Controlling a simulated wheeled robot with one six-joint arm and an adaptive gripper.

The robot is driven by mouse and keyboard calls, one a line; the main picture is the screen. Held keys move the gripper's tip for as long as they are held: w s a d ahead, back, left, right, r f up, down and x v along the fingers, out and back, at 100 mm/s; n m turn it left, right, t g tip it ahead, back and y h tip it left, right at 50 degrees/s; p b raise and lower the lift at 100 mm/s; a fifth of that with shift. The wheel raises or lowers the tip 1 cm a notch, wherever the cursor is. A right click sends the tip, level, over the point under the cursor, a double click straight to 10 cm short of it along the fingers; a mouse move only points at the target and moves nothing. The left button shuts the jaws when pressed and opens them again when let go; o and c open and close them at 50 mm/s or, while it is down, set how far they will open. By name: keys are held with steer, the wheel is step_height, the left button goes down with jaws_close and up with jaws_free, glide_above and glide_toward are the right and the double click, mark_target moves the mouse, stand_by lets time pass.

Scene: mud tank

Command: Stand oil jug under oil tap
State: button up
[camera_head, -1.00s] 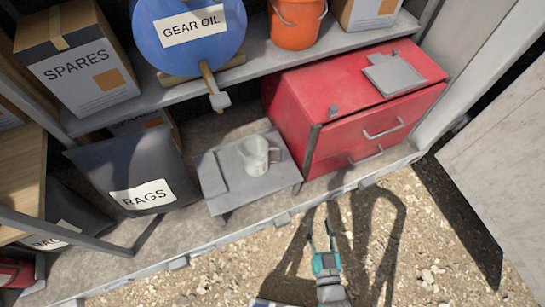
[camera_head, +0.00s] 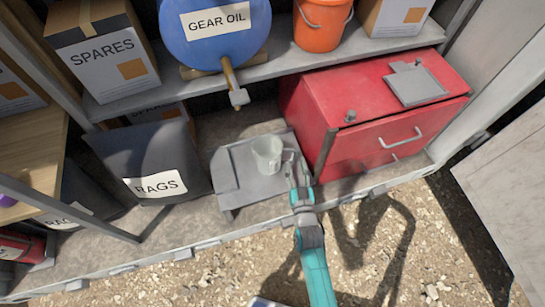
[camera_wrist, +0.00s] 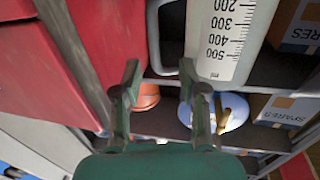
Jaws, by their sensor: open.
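The oil jug (camera_head: 267,153) is a translucent, pale green measuring jug. It stands upright on a low grey stand (camera_head: 233,196) on the lower shelf. The oil tap (camera_head: 237,95) hangs from the blue GEAR OIL drum (camera_head: 217,30), above and left of the jug. My gripper (camera_head: 293,164) is at the jug's right side, open and empty. In the wrist view the jug (camera_wrist: 225,35) shows its scale marks, and its handle lies just beyond and between the fingertips (camera_wrist: 160,78). I cannot tell whether they touch it.
A red drawer cabinet (camera_head: 345,140) stands close to my gripper's right. A dark RAGS bin (camera_head: 150,165) stands left of the stand. An orange bucket (camera_head: 322,25) and SPARES boxes (camera_head: 95,50) sit on the upper shelf. Gravel ground lies in front.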

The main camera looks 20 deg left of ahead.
mark_target(295, 153)
steer(key=shift+d+x, duration=0.15)
steer(key=shift+x, duration=1.25)
steer(key=shift+d+x, duration=0.15)
steer(key=shift+x, duration=1.3)
steer(key=shift+w, duration=0.1)
jaws_close()
